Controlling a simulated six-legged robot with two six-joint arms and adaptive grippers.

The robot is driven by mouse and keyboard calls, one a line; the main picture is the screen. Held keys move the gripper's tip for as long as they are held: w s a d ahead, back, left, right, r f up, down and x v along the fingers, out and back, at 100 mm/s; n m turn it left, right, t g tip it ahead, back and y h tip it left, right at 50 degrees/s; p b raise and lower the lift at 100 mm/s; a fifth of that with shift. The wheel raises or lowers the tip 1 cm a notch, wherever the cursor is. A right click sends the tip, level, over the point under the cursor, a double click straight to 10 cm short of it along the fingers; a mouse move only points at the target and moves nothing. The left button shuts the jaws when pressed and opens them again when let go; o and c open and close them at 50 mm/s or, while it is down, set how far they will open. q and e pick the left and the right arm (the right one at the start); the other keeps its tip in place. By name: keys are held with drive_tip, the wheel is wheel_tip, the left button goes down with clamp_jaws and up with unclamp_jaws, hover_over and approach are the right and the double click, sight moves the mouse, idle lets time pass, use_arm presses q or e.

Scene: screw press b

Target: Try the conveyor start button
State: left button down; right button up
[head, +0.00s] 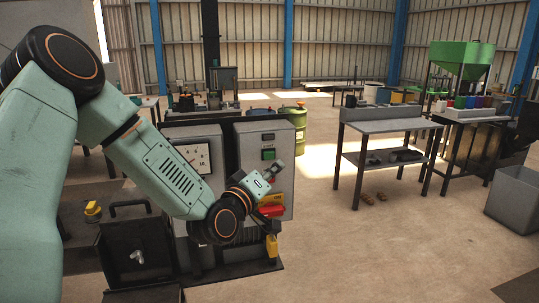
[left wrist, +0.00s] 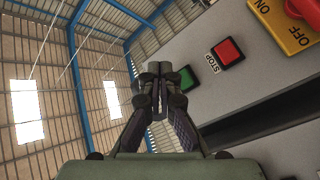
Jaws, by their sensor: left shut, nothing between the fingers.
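The green button (head: 268,154) sits on the front of a grey control cabinet (head: 285,205). In the left wrist view the green button (left wrist: 187,78) shows just right of my fingertips, partly hidden by them. My left gripper (head: 277,165) is shut and empty, in front of the cabinet face near the green button. In the left wrist view its fingertips (left wrist: 158,76) are together; I cannot tell whether they touch the button. A red button (left wrist: 229,51) with a STOP label (left wrist: 212,62) is beside it. My right gripper is in neither view.
A yellow ON/OFF plate (left wrist: 287,22) with a red knob (left wrist: 304,10) lies beyond the stop button. A workbench (head: 390,126) stands to the right, with open floor between.

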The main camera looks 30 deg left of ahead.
use_arm(q)
drive_tip(key=shift+w+a, duration=1.15)
drive_tip(key=shift+a, duration=0.25)
idle(0.5)
drive_tip(key=shift+w+a, duration=0.3)
drive_tip(key=shift+w+a, duration=0.25)
drive_tip(key=shift+a, duration=0.1)
idle(1.0)
drive_tip(key=shift+d, duration=0.15)
drive_tip(key=shift+s+d, duration=0.55)
drive_tip(key=shift+d, duration=0.1)
drive_tip(key=shift+s+d, duration=1.6)
drive_tip(key=shift+d, duration=0.2)
